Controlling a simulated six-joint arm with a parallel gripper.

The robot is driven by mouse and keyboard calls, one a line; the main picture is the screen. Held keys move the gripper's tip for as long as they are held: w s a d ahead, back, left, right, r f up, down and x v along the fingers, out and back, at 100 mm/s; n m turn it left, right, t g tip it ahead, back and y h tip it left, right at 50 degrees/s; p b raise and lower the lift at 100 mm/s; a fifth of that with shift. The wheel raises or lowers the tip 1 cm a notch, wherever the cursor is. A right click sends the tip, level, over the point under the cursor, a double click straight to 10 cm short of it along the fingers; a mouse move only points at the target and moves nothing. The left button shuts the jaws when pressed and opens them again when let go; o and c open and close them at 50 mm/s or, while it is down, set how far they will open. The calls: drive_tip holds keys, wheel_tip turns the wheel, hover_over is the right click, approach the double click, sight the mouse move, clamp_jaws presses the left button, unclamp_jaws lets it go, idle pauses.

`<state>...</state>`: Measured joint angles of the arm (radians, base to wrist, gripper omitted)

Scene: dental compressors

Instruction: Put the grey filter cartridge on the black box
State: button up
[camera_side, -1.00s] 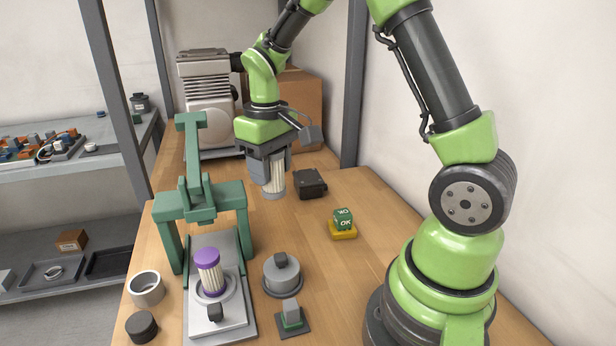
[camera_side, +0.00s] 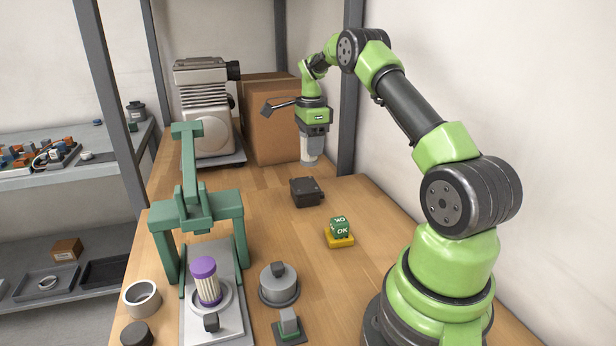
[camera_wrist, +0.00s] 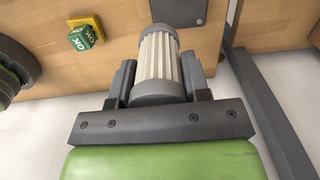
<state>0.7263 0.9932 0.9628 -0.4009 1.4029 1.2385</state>
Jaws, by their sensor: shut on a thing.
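My gripper (camera_side: 312,140) is shut on the grey filter cartridge (camera_side: 309,158). The cartridge hangs upright, with pale pleats and grey end caps. In the side view it appears above and beyond the black box (camera_side: 306,192), apart from it; its exact height is hard to judge. In the wrist view the cartridge (camera_wrist: 158,62) sits between the fingers (camera_wrist: 158,85), and the black box (camera_wrist: 180,11) shows past its far end, cut by the top edge. The box lies flat on the wooden bench, and the visible part of its top is bare.
A green OK cube (camera_side: 339,227) on a yellow base stands in front of the box. A green press frame (camera_side: 195,208) with a purple-capped cartridge (camera_side: 206,281) is at left. A cardboard box (camera_side: 270,120) and compressor (camera_side: 204,108) stand behind, a grey post (camera_side: 349,90) to the right.

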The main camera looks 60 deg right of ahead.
wheel_tip(320, 180, down, 7)
drive_tip(key=shift+f, duration=0.1)
drive_tip(key=shift+f, duration=0.15)
idle(0.3)
drive_tip(key=o, duration=1)
drive_tip(key=shift+c, duration=0.2)
